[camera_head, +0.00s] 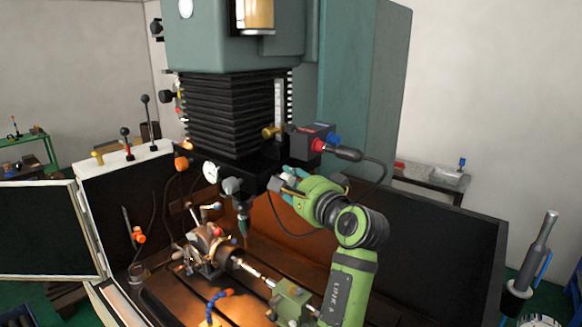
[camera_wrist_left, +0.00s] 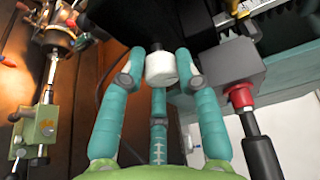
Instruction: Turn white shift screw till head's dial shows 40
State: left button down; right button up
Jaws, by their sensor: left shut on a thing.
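The white shift screw (camera_wrist_left: 161,69) is a short white cylinder on the dark machine head. In the wrist view my left gripper (camera_wrist_left: 163,62) has its teal fingers closed around it, touching its sides. In the head view the same gripper (camera_head: 283,183) reaches the lower right side of the black head block (camera_head: 240,172), and its fingers hide most of the screw. A round white dial (camera_head: 211,172) sits on the left front of the head; its reading is too small to tell. My right gripper is not in view.
A grey box with a red knob (camera_head: 318,145) and black cable juts out just above my gripper. Below are the spindle tool (camera_head: 242,218), the indexing chuck (camera_head: 208,248) and a green tailstock (camera_head: 292,300). A dark panel (camera_head: 440,235) stands right of my arm.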

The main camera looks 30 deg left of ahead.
pick_arm(q)
jog(key=m, duration=0.1)
jog(key=r+m, duration=0.1)
jog(key=m, duration=0.1)
jog(key=shift+w+g+h, duration=0.1)
jog(key=shift+g+h, duration=0.3)
jog(key=shift+m+g+h, duration=0.3)
jog(key=shift+m+g, duration=0.6)
jog(key=shift+m, duration=0.7)
jog(key=c, duration=0.9)
grip_release()
jog(key=shift+f, duration=0.1)
jog(key=shift+c, duration=0.2)
jog(key=shift+w+f, duration=0.15)
